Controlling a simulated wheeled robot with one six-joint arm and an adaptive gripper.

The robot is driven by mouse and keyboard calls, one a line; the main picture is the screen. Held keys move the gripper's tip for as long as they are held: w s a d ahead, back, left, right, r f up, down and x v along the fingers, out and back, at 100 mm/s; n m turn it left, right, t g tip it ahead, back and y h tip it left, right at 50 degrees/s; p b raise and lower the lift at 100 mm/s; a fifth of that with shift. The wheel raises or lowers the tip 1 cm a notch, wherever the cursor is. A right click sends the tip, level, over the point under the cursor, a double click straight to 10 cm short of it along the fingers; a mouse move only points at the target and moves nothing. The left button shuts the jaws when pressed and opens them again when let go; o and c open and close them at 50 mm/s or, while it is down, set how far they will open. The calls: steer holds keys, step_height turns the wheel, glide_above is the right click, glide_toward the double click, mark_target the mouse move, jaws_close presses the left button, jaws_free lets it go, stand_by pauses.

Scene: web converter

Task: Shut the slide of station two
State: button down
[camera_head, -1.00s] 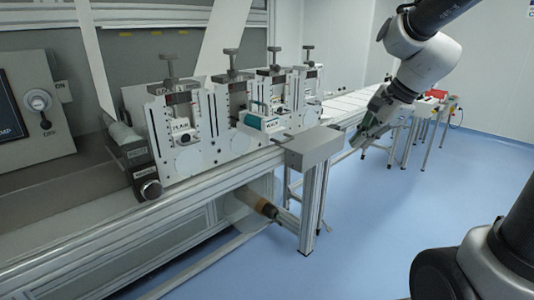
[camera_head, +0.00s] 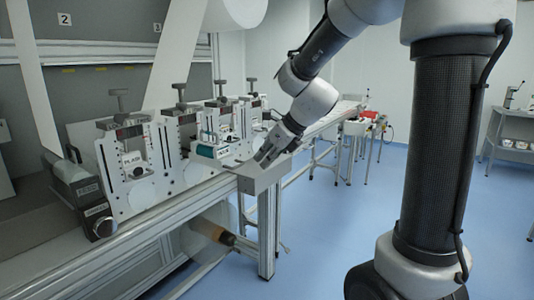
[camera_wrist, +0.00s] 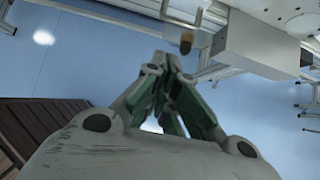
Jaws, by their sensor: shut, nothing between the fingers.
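A row of white stations with black-topped knobs stands on the machine bench. The front station (camera_head: 112,163) has a labelled block; the second station (camera_head: 172,152) stands just behind it. A pale block with a teal part (camera_head: 205,150) sticks out on the near side farther along the row. I cannot tell for certain which station it belongs to. My gripper (camera_head: 266,157) is shut and empty, to the right of that block, above or beside the grey box at the bench edge. In the wrist view its green fingers (camera_wrist: 172,65) meet, with nothing between them.
The grey box (camera_head: 263,176) juts from the bench's front edge, close to my gripper; it also shows in the wrist view (camera_wrist: 258,46). A roll (camera_head: 212,230) sits under the bench. A conveyor and a red-topped table (camera_head: 358,126) stand behind. Blue floor is open at right.

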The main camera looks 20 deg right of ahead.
steer(key=w+a+f, duration=0.4)
steer(key=w, duration=0.1)
steer(key=shift+w+f, duration=0.3)
steer(key=shift+w, duration=0.1)
steer(key=shift+a, duration=0.1)
